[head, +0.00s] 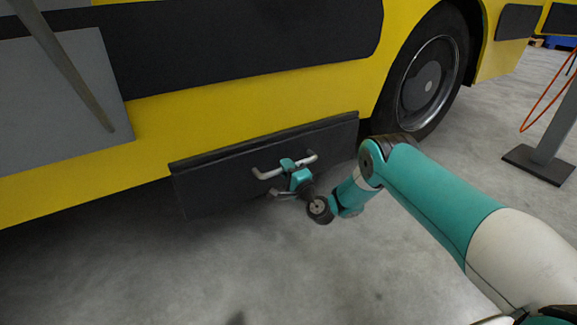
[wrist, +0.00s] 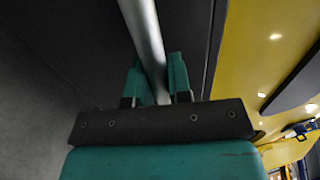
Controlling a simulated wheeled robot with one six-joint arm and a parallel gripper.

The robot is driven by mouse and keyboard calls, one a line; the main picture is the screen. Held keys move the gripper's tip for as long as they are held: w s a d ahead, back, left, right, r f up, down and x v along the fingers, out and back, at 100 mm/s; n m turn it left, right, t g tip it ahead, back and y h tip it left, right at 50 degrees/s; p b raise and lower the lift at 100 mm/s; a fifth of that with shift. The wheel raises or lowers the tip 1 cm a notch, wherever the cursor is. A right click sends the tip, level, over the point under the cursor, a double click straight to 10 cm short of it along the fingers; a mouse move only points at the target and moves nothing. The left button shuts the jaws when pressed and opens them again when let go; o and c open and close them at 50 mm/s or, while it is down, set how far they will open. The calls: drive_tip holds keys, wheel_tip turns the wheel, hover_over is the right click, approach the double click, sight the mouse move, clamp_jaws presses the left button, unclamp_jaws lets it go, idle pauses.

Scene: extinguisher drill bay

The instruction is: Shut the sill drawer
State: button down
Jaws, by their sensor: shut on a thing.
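The sill drawer (head: 220,183) is a dark grey panel low on the side of a yellow vehicle, in the head view. Its top edge stands out a little from the yellow body. A pale metal bar handle (head: 266,174) runs across its front. My gripper (head: 288,164) is at the middle of this handle, with its teal fingers shut on the bar. In the wrist view, the handle (wrist: 143,30) passes between the two teal fingertips (wrist: 154,80). The drawer front (wrist: 60,50) shows dark behind it. The inside of the drawer is hidden.
The yellow vehicle (head: 225,95) fills the back, with a wheel (head: 428,85) right of the drawer. A grey post on a dark base (head: 540,165) with an orange hose (head: 543,98) stands at the far right. The concrete floor (head: 200,275) in front is clear.

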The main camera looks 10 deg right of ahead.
drive_tip(key=c, duration=1.1)
unclamp_jaws()
drive_tip(key=shift+w+a, duration=0.1)
drive_tip(key=shift+p+v, duration=8.7)
drive_tip(key=shift+p, duration=1.55)
